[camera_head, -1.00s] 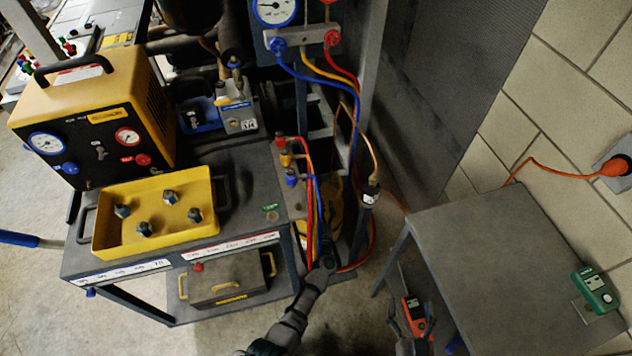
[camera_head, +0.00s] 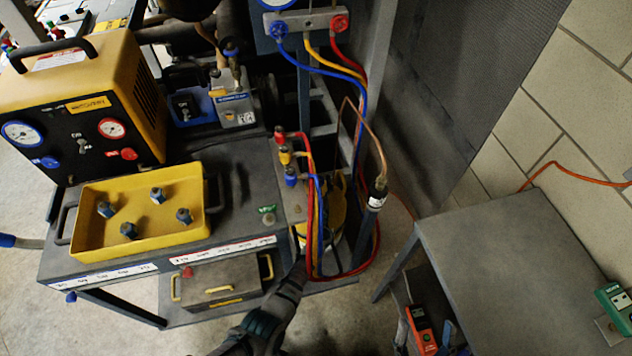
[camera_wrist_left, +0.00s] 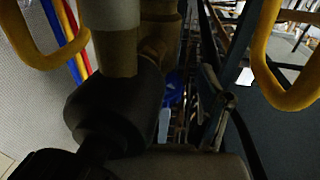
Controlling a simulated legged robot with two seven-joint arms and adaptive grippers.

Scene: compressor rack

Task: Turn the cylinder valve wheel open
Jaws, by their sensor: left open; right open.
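The yellow and white cylinder (camera_head: 335,222) stands beside the cart, partly behind red and blue hoses. Its valve wheel cannot be made out in the head view. My left arm comes up from the bottom; its open gripper (camera_head: 301,265) is low at the front of the cylinder, its fingers hard to see. In the left wrist view, yellow handle loops (camera_wrist_left: 275,65) show at both sides, with a dark rounded part (camera_wrist_left: 115,108) between them; I cannot tell whether it is the wheel.
A grey cart (camera_head: 235,185) carries a yellow tray (camera_head: 88,250) with several fittings and a yellow machine (camera_head: 150,95). A grey table (camera_head: 500,250) with a green device (camera_head: 615,305) stands at right. Hoses (camera_head: 360,265) loop around the cylinder.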

